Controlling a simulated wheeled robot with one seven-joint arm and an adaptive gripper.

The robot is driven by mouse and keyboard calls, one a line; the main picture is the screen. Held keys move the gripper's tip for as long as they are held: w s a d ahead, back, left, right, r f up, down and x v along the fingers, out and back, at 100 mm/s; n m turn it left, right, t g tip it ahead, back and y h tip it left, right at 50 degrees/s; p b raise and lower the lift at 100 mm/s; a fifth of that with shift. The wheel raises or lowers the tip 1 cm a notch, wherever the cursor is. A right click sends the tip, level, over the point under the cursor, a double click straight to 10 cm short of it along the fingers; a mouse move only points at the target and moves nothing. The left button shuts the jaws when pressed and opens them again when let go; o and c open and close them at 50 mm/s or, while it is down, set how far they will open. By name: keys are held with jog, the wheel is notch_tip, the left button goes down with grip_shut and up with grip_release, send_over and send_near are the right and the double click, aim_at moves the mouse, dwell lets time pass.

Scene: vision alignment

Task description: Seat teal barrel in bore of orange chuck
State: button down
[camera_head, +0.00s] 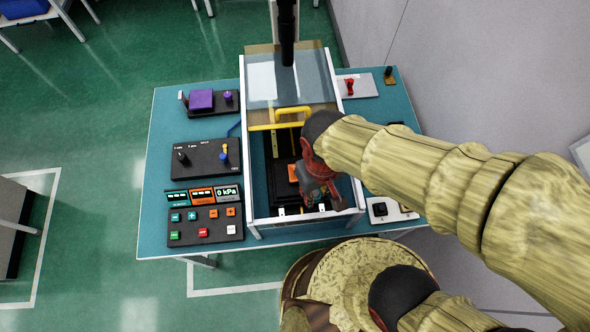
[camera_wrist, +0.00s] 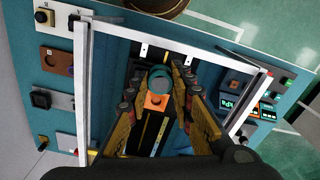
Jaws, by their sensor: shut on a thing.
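My gripper (camera_wrist: 157,74) is shut on the teal barrel (camera_wrist: 161,84), which stands between the fingertips in the wrist view. The orange chuck (camera_wrist: 156,102) shows as an orange block right beside and partly behind the barrel in that view. In the head view my gripper (camera_head: 320,182) reaches down into the white-framed enclosure, just right of the orange chuck (camera_head: 293,173).
The white-framed enclosure (camera_head: 247,190) surrounds the gripper closely. A clear panel with a yellow handle (camera_head: 294,111) lies across its back half. A button panel (camera_head: 205,225) and a kPa display (camera_head: 227,193) stand to the left on the teal table (camera_head: 165,120).

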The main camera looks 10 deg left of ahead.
jog(key=w+a+f+b, duration=0.1)
jog(key=w+f, duration=0.2)
jog(key=w+a+f, duration=0.2)
jog(key=w+f, duration=0.1)
jog(key=w, duration=0.1)
jog(key=w+a+f+b, duration=0.1)
jog(key=w+a+f, duration=0.1)
jog(key=w+f, duration=0.1)
jog(key=shift+w+a+b, duration=0.1)
jog(key=shift+w+b, duration=0.2)
jog(key=shift+w, duration=0.45)
jog(key=shift+w+a+f+b, duration=0.1)
jog(key=shift+w+f+b, duration=0.1)
jog(key=shift+f, duration=0.7)
jog(key=shift+w+f+b, duration=0.1)
jog(key=shift+f+b, duration=0.1)
jog(key=shift+f, duration=0.7)
jog(key=shift+f, duration=0.1)
jog(key=c, duration=1.6)
grip_release()
jog(key=shift+o, duration=0.2)
notch_tip(320, 180, up, 12)
jog(key=p, duration=0.2)
